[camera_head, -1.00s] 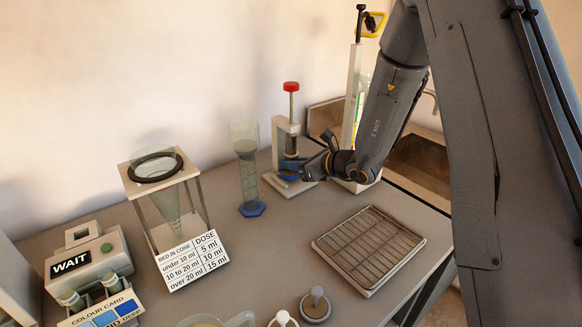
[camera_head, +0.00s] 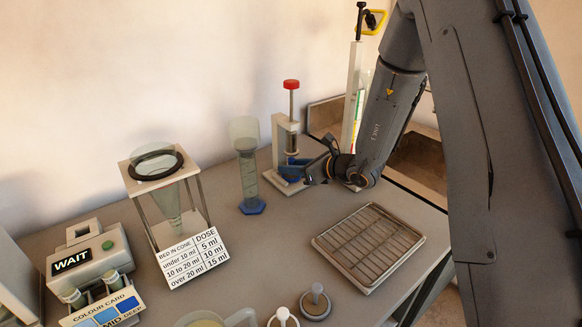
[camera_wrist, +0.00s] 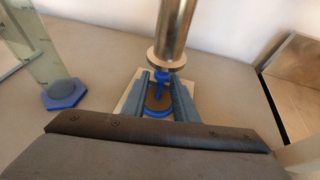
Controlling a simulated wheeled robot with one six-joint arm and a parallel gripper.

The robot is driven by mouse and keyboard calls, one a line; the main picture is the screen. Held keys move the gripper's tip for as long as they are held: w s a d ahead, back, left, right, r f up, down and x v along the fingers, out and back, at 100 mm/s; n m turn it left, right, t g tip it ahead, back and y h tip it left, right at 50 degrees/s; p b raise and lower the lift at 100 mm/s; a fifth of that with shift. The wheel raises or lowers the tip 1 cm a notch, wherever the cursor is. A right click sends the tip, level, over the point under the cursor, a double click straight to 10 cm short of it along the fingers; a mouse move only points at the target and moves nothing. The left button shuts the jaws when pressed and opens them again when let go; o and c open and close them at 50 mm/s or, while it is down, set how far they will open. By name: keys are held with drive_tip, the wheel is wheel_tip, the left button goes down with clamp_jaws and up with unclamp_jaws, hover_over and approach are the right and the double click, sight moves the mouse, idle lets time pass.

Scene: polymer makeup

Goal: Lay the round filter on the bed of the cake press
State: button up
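The cake press (camera_head: 288,133) stands near the back wall. It has a pale frame, a red-knobbed plunger and a pale base. My gripper (camera_head: 296,170) is at the front of the press, just over its base. In the wrist view my gripper's two blue-grey fingers (camera_wrist: 160,90) stand apart, with a gap between them. A brown round disc with a blue rim (camera_wrist: 158,103) and a blue knob lies low between the fingers, over the pale press base. It looks like the round filter, and the fingers look clear of the knob. The metal plunger hangs just beyond it.
A measuring cylinder (camera_head: 248,165) with a blue foot stands left of the press. A cone stand (camera_head: 190,205) and a dose card (camera_head: 195,258) are further left. A wire-rack tray (camera_head: 368,248) is at front right. Two knobbed discs (camera_head: 316,303) lie at the front edge.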

drive_tip(key=b+v, duration=0.1)
drive_tip(key=v, duration=1.1)
